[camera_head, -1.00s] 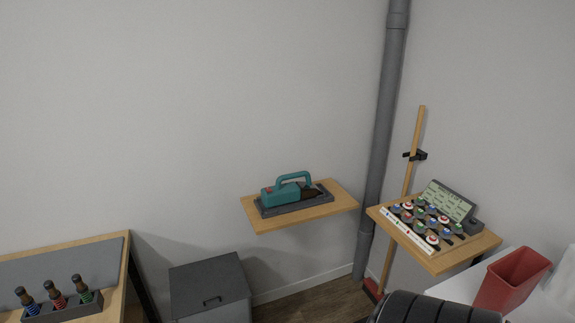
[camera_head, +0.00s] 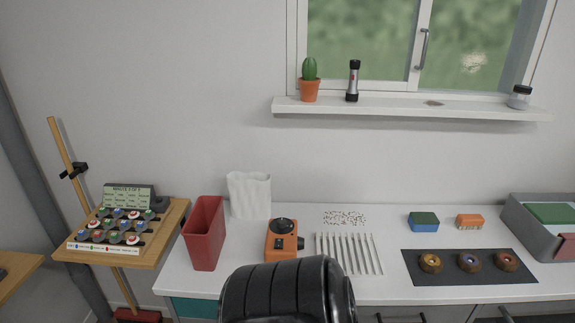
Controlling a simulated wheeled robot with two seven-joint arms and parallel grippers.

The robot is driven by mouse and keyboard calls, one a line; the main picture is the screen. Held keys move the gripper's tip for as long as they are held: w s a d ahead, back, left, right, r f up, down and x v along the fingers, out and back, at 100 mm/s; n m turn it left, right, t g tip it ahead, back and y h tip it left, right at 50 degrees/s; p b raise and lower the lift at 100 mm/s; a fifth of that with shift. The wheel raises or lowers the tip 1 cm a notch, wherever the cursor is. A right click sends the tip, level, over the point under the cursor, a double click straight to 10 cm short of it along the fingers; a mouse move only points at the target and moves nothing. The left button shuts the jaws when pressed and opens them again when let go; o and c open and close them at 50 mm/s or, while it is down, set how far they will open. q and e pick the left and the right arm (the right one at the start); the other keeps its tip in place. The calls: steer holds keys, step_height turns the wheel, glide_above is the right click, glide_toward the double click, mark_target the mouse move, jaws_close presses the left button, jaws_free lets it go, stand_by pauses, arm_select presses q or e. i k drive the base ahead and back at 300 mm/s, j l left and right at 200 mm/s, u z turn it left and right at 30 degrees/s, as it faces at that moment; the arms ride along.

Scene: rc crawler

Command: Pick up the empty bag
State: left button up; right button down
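A white, upright paper-like bag (camera_head: 249,196) with a wavy open top stands at the back of the white counter, near the wall. It is between and behind a red bin and an orange device. Its inside is not visible, so I cannot tell whether it is empty. Neither of my grippers shows in the head view.
A wooden shelf (camera_head: 172,222) with a game board is at left. A window sill (camera_head: 400,108) hangs above.

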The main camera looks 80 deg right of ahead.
mark_target(250, 194)
steer(key=z, duration=3.5)
